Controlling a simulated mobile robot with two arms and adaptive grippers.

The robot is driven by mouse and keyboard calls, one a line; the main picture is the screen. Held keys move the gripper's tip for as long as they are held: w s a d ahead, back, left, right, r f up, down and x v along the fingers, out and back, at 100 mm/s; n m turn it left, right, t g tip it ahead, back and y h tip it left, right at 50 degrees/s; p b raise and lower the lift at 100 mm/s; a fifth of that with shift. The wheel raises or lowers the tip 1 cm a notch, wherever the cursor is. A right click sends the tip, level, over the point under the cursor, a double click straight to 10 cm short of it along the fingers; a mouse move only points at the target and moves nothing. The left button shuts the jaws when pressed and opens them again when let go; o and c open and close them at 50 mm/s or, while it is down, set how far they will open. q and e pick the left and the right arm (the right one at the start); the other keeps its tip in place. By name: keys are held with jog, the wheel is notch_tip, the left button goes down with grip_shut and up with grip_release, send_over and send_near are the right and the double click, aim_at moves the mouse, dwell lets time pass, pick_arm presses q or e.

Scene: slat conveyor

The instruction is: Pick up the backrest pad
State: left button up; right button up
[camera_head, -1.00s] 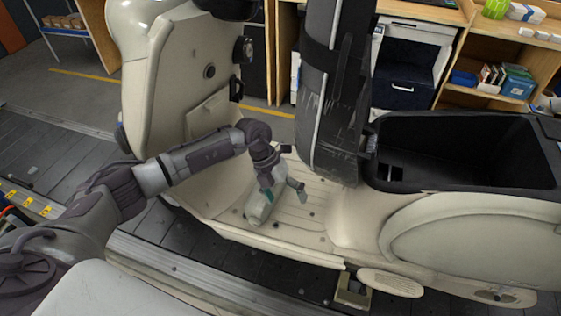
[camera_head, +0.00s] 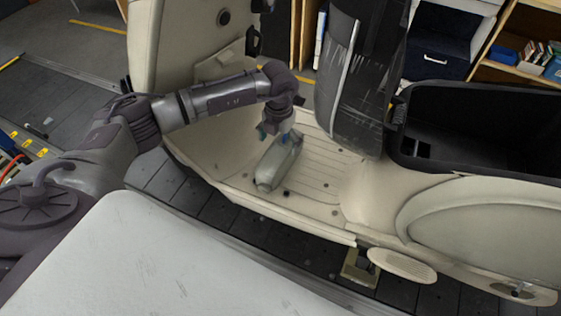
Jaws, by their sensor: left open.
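The backrest pad (camera_head: 275,168) is a small, pale grey-beige, elongated piece. It lies on the ribbed footboard (camera_head: 318,172) of a cream scooter. My left gripper (camera_head: 278,134) points down at the pad's far end, with a bluish fingertip showing on either side of it. It is open; whether the fingers touch the pad I cannot tell. The pad's far end is partly hidden by the gripper. My right gripper is not in view.
The scooter's front shield (camera_head: 185,45) rises behind my left arm. A black seat (camera_head: 360,75) stands upright right of the gripper, beside the open black storage bin (camera_head: 480,125). Shelves (camera_head: 515,40) stand at the back right. The footboard around the pad is clear.

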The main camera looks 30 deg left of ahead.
aim_at(280, 149)
pick_arm(q)
jog(key=shift+f, duration=0.35)
notch_tip(280, 149, down, 4)
jog(key=b, duration=0.3)
jog(key=shift+s+d+f, duration=0.1)
jog(key=shift+d+f, duration=0.05)
jog(key=shift+f, duration=0.1)
jog(key=shift+r, duration=0.1)
jog(key=shift+c, duration=0.5)
jog(key=c, duration=1.4)
jog(key=shift+r, duration=0.1)
notch_tip(280, 149, up, 10)
jog(key=shift+f+b, duration=0.1)
jog(key=shift+b, duration=0.8)
